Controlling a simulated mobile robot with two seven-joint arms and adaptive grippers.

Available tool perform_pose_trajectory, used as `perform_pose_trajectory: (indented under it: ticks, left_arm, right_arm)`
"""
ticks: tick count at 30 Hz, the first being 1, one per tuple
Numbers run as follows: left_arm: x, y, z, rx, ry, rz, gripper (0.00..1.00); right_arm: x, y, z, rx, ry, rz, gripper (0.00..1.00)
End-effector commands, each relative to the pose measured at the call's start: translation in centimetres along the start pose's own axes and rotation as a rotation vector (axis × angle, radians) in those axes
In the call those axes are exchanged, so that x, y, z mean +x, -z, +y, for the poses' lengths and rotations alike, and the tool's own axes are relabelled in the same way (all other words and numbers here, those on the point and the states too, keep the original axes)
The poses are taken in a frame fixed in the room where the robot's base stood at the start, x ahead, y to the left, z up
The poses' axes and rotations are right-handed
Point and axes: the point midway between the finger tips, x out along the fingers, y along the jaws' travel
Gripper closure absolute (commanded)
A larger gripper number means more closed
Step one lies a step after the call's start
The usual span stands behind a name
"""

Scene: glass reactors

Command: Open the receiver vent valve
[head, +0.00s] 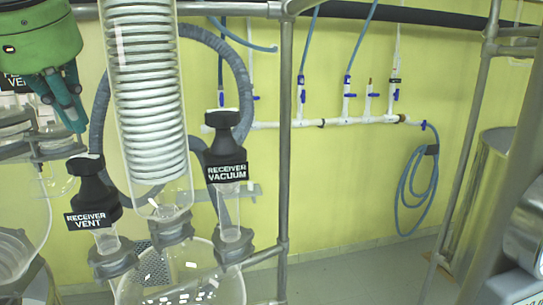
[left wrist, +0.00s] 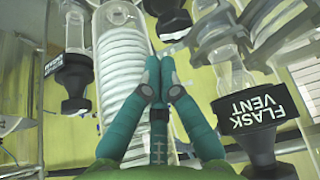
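The receiver vent valve shows in the head view as a black knob (head: 86,172) with a "RECEIVER VENT" label (head: 93,217), on a glass neck at the lower left. My left gripper (head: 76,118), green with teal fingers, is above and slightly left of the knob, apart from it, fingers pointing down. In the left wrist view, the fingertips (left wrist: 159,66) are together with nothing between them. A black valve with a small unreadable label (left wrist: 52,65) lies left of the fingers there; I cannot tell which valve it is. My right gripper is in neither view.
A receiver vacuum valve (head: 223,125) stands right of the coiled glass condenser (head: 147,90). A flask vent valve (left wrist: 262,120) is right of my fingers in the wrist view. A grey hose (head: 243,75) arches behind. A metal post (head: 284,140) stands farther right.

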Motion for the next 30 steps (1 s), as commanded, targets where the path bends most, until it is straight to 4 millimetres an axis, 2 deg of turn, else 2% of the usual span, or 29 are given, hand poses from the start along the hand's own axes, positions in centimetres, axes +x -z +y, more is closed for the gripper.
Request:
perform_pose_trajectory:
  ticks: [8,17,28,30]
  left_arm:
    - [-0.1,0.0,-0.1,0.0,0.0,-0.001,1.0]
    - [-0.6,0.6,-3.8,0.001,0.001,-0.002,1.0]
    - [3.0,-1.4,-3.8,0.002,0.001,-0.004,1.0]
    - [3.9,-1.9,-3.8,0.002,0.001,-0.002,1.0]
  right_arm:
    - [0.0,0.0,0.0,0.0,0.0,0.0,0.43]
    - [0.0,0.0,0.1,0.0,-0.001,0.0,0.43]
    - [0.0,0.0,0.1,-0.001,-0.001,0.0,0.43]
    - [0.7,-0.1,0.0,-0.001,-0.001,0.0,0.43]
